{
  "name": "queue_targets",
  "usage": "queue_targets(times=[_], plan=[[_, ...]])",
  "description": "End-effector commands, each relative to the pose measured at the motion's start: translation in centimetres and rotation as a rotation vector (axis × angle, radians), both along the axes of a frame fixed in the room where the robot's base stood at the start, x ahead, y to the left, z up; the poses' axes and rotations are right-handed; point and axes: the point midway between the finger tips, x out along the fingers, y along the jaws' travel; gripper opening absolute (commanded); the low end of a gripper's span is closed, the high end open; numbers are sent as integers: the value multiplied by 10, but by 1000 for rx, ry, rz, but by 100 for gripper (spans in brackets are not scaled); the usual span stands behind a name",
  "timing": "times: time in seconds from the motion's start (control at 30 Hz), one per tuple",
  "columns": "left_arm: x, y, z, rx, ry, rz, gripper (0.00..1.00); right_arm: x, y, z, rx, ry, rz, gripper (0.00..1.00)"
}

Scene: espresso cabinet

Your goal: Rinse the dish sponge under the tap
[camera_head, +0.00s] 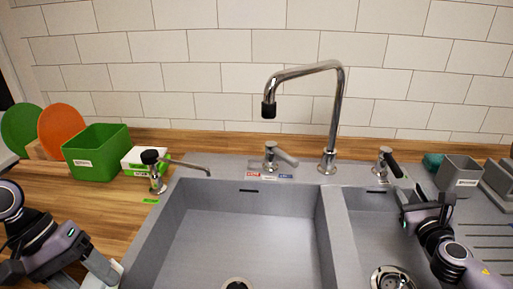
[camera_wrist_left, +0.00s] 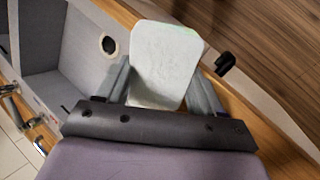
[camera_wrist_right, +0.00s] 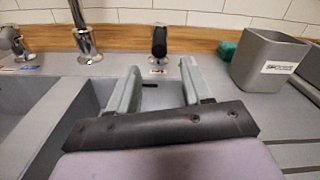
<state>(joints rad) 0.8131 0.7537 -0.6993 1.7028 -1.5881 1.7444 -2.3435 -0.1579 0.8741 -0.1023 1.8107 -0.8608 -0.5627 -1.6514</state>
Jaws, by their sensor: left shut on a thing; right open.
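My left gripper (camera_head: 107,272) is shut on a pale, rounded slab, apparently the dish sponge (camera_wrist_left: 165,62), with a thin green edge. In the head view the gripper is at the lower left, by the sink's left front rim; the slab is mostly hidden there. The chrome tap (camera_head: 337,115) arches left, its black nozzle (camera_head: 269,109) above the large basin (camera_head: 245,230). A chrome lever (camera_head: 279,156) stands left of the tap's base. My right gripper (camera_head: 427,197) is open and empty over the small basin. A black-handled fitting (camera_wrist_right: 159,42) stands beyond its fingers in the right wrist view.
A green bin (camera_head: 97,153), a white-and-green box (camera_head: 138,160) and a soap dispenser (camera_head: 155,170) stand left of the sink. A grey holder (camera_head: 458,176) stands at the right, with a teal item (camera_head: 432,161) behind it. The large basin is empty.

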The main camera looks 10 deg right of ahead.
Motion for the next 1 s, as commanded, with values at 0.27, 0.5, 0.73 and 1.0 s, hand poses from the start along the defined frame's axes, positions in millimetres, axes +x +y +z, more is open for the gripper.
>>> queue_targets(times=[0.27,0.5,0.73,1.0], plan=[[0,0,1,0,0,0,43,33,-10,1,0,-3,-2,49],[0,0,1,0,0,0,43,62,-20,1,1,-2,-2,49],[0,0,2,0,0,0,43,87,-28,1,2,-3,-2,49],[0,0,4,0,0,0,43,102,-32,1,1,0,0,49]])
